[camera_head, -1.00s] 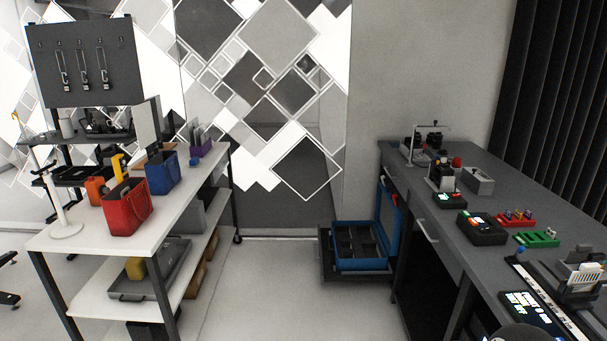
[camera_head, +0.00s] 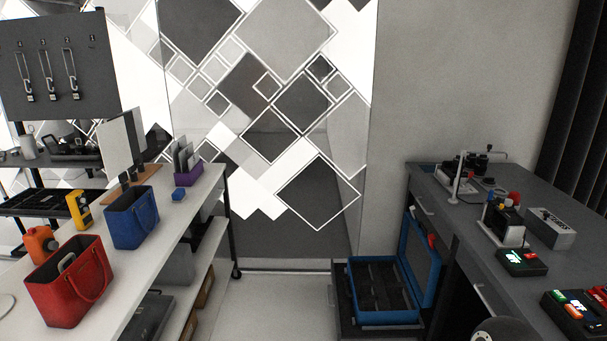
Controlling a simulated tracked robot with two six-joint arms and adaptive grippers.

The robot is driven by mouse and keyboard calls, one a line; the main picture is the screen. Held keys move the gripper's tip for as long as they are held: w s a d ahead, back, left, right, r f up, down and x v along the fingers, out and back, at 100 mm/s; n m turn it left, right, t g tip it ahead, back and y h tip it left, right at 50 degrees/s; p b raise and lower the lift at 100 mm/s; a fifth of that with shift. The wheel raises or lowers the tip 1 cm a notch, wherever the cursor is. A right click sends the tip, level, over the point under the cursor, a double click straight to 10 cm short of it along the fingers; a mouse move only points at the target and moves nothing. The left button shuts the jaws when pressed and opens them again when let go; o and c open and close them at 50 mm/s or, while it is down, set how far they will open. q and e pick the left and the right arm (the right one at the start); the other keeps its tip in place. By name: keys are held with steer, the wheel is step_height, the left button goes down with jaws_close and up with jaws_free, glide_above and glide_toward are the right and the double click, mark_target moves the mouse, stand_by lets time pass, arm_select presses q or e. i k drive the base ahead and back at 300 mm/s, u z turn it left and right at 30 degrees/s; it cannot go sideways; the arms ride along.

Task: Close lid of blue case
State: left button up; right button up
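The blue case (camera_head: 389,321) stands low beside the left side of the dark workbench, on what looks like a dark pulled-out drawer or low platform. Its lid (camera_head: 418,257) is open and stands upright along the case's right side, next to the bench. The case's inside is dark and divided into compartments. A red item shows near the lid's upper edge. Neither of my grippers is in view. A dark rounded shape at the bottom edge, right of the middle, is too cut off to tell.
The dark workbench (camera_head: 455,200) on the right carries several devices, among them a grey box (camera_head: 550,230). The white shelf table (camera_head: 150,265) on the left holds a red bag (camera_head: 68,285) and a blue bag (camera_head: 132,217). Clear floor (camera_head: 285,315) lies between them.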

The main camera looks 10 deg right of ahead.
mark_target(422, 264)
steer(key=z, duration=0.05)
steer(key=i, duration=1.35)
steer(key=z, duration=0.25)
steer(key=i, duration=1.4)
steer(key=z, duration=0.1)
